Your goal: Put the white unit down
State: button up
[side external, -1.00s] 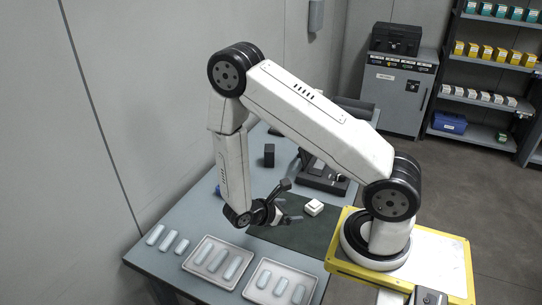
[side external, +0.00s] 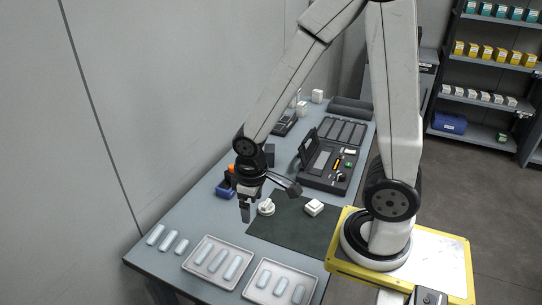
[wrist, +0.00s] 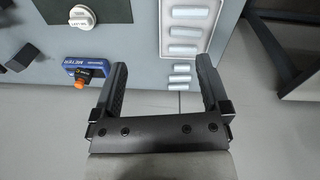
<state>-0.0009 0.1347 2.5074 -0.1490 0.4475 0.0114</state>
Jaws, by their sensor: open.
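A round white unit (side external: 266,208) with a raised grip on top rests upright on the dark mat (side external: 295,225), near the mat's left edge. It also shows in the wrist view (wrist: 81,17), at the upper left, with a small dark label. My gripper (side external: 246,212) is above the table, to the left of the unit and apart from it. In the wrist view my gripper (wrist: 161,68) has its two fingers spread wide with nothing between them.
A blue meter with an orange top (wrist: 87,66) stands beside the mat, partly behind my gripper in the side view. Two trays of pale cylinders (side external: 219,262) (side external: 280,282) lie at the front, with loose cylinders (side external: 168,240) to their left. An open black case (side external: 328,160) stands behind the mat.

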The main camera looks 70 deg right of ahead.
jog(key=shift+w+a+r+m+t+y, duration=0.15)
jog(key=shift+w+a+r+m+t, duration=0.1)
jog(key=shift+r+t, duration=0.15)
jog(key=shift+w+a+r+m+t+y, duration=0.15)
jog(key=shift+r+m+t, duration=0.1)
jog(key=shift+r, duration=0.3)
jog(key=shift+w+a+r+m+t+y, duration=0.1)
jog(key=shift+w+a+r+m+t, duration=0.1)
jog(key=shift+r+t, duration=0.2)
dwell(0.3)
